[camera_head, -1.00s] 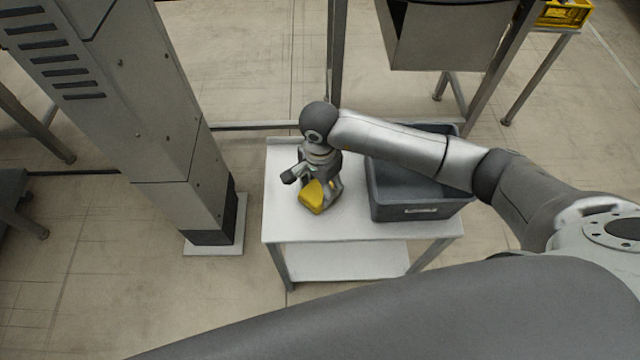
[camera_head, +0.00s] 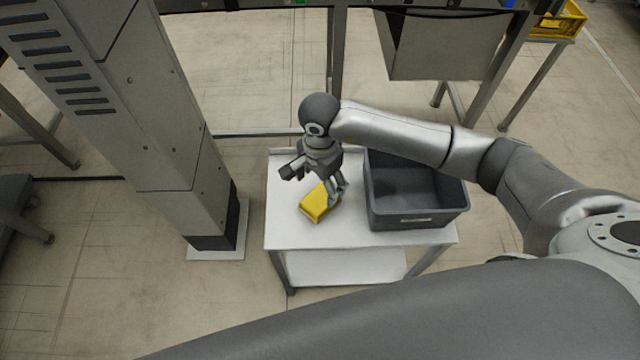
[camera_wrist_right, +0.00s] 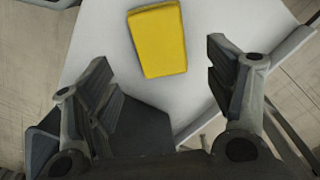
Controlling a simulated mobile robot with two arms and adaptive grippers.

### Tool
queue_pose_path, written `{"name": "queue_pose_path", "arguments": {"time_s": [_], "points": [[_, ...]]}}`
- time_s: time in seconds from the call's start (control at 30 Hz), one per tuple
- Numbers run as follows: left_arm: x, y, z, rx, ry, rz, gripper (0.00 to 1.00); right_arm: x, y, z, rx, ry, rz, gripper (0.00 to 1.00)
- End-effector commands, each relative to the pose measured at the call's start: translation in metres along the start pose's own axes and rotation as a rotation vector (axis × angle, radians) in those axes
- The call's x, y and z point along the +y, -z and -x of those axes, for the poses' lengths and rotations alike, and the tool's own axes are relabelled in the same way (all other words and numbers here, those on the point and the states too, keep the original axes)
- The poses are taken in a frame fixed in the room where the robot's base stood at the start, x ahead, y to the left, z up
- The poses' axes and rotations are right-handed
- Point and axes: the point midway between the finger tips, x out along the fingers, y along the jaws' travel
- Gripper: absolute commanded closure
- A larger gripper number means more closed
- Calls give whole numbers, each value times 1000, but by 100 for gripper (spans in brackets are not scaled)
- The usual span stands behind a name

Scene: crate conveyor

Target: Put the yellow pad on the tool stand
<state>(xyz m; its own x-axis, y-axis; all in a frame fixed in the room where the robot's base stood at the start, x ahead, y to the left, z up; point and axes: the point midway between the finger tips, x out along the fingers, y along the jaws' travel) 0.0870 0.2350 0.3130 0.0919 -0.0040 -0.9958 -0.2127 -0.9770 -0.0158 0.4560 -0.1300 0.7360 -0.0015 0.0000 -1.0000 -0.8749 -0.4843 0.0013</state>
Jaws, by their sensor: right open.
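The yellow pad (camera_head: 317,203) lies flat on the white top of the tool stand (camera_head: 285,235), left of the grey crate. It also shows in the right wrist view (camera_wrist_right: 158,40), beyond my fingertips and apart from them. My right gripper (camera_head: 334,190) is just above and behind the pad, pointing down. In the right wrist view its two fingers (camera_wrist_right: 160,75) are spread wide with nothing between them. My left gripper is not in either view.
An open grey crate (camera_head: 418,215) stands on the right part of the stand. A tall grey column (camera_head: 165,130) rises to the left. A metal frame with a grey box (camera_head: 445,45) is behind. A yellow crate (camera_head: 560,20) sits far right. Stand's front left is clear.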

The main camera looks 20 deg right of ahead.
Motion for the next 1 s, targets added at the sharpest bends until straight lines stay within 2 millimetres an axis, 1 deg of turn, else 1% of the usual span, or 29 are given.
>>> {"name": "queue_pose_path", "arguments": {"time_s": [0.03, 0.1, 0.2, 0.3, 0.47, 1.0], "points": [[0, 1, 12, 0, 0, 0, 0, 0, 0, 17, 2, 2, 1, 24], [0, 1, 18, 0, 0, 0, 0, 0, 0, 29, 2, 3, 0, 24], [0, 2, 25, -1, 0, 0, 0, 0, 1, 43, 2, 2, 0, 24], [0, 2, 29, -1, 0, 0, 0, 0, 0, 52, 1, 0, 1, 24], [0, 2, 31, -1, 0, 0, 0, 0, 0, 57, 0, -1, 0, 24], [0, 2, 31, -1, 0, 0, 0, 0, 0, 57, 0, 0, 0, 24]]}}
